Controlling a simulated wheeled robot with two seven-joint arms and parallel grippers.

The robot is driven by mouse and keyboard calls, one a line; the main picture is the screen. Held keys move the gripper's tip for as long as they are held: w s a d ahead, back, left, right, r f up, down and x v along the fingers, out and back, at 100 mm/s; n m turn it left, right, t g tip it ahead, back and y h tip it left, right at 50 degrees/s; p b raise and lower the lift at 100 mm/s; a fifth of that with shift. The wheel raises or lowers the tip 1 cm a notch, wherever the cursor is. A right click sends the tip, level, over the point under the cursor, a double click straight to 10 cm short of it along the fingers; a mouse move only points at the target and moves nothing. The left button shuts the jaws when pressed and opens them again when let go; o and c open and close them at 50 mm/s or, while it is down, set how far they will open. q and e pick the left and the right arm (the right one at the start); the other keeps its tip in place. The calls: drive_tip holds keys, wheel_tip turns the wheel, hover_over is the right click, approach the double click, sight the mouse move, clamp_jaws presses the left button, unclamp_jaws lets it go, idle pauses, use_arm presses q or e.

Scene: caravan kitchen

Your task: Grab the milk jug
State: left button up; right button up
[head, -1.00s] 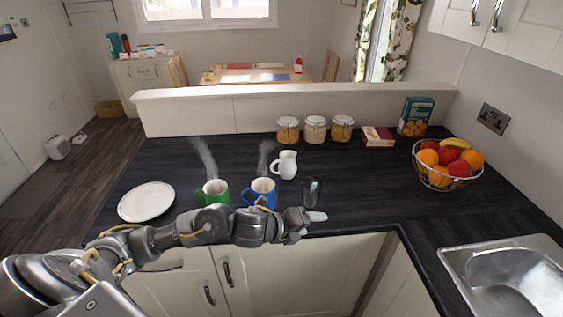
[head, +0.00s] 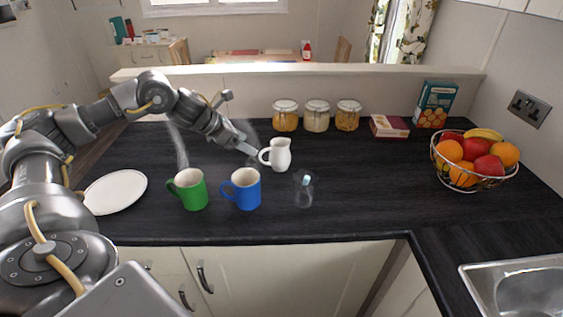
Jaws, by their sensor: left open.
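The white milk jug (head: 281,154) stands upright on the dark worktop, behind and to the right of the blue mug. Its handle is on its left side. My left gripper (head: 254,150) is open, with its fingertips at the jug's handle on the left. I cannot tell whether they touch the handle or whether it lies between the fingers. My right gripper is not in view.
A blue mug (head: 246,189), a green mug (head: 190,190) and a clear glass (head: 304,190) stand in front of the jug. A white plate (head: 115,192) lies at left. Lidded jars (head: 317,117) stand behind. A fruit basket (head: 474,160) is at right, beyond clear worktop.

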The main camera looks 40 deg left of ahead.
sight(262, 151)
use_arm(q)
drive_tip(key=x, duration=0.2)
drive_tip(key=p+x, duration=0.1)
drive_tip(key=x, duration=0.2)
drive_tip(key=shift+a, duration=0.25)
drive_tip(key=shift+w+d+f, duration=0.15)
drive_tip(key=shift+w+f, duration=0.05)
drive_tip(key=p+x, duration=0.2)
drive_tip(key=x, duration=0.2)
drive_tip(key=shift+w+f, duration=0.2)
drive_tip(key=shift+w, duration=0.15)
drive_tip(key=shift+w+f, duration=0.15)
drive_tip(key=shift+f, duration=0.1)
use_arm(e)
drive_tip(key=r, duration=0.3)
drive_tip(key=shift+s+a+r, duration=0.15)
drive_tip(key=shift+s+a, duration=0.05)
use_arm(q)
drive_tip(key=shift+c, duration=0.2)
clamp_jaws()
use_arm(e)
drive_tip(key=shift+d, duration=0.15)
use_arm(q)
drive_tip(key=shift+r, duration=0.1)
